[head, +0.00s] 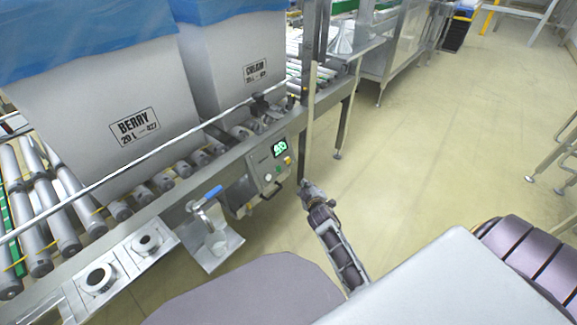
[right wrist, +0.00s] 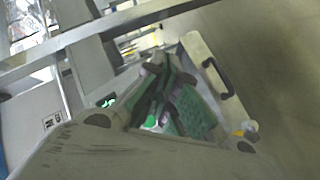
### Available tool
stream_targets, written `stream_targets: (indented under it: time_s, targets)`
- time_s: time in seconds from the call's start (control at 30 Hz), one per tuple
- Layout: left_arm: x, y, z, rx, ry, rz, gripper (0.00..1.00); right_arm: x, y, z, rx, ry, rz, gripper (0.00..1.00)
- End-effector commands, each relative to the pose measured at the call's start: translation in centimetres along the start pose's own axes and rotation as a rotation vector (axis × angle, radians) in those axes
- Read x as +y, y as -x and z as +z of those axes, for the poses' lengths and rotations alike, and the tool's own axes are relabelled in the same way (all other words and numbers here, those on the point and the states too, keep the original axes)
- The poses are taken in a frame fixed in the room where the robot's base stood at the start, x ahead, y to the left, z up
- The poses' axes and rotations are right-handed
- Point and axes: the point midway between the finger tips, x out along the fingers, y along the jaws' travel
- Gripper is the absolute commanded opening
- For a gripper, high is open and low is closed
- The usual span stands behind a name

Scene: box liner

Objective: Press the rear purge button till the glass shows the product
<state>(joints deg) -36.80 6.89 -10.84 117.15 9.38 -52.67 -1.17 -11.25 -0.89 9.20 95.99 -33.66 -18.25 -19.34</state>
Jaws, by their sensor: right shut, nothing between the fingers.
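My right gripper (head: 309,190) is shut and empty, in front of and a little below the control box (head: 270,165), apart from it as far as I can tell. The box has a lit green display (head: 280,148), a yellow button (head: 287,160) and smaller controls; which is the rear purge button I cannot tell. In the right wrist view my shut fingers (right wrist: 165,95) cover much of the middle. My left gripper is not in view.
A BERRY box (head: 105,95) and a second labelled box (head: 230,70), both blue-lined, stand on the roller conveyor (head: 160,183). Two round fittings (head: 98,279) (head: 147,243) sit on plates at the front left.

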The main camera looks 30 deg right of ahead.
Motion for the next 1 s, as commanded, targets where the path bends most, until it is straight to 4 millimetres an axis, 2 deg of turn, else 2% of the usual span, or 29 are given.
stream_targets:
  time_s: [0.3,0.5,1.0]
  targets:
    - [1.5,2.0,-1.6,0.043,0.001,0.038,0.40,5.0,-0.3,-1.2,0.033,0.067,0.134,0.00]
    - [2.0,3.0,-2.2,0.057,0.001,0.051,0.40,6.9,-0.1,-1.5,0.039,0.092,0.182,0.00]
    - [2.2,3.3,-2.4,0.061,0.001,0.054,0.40,7.4,0.0,-1.7,0.041,0.098,0.192,0.00]
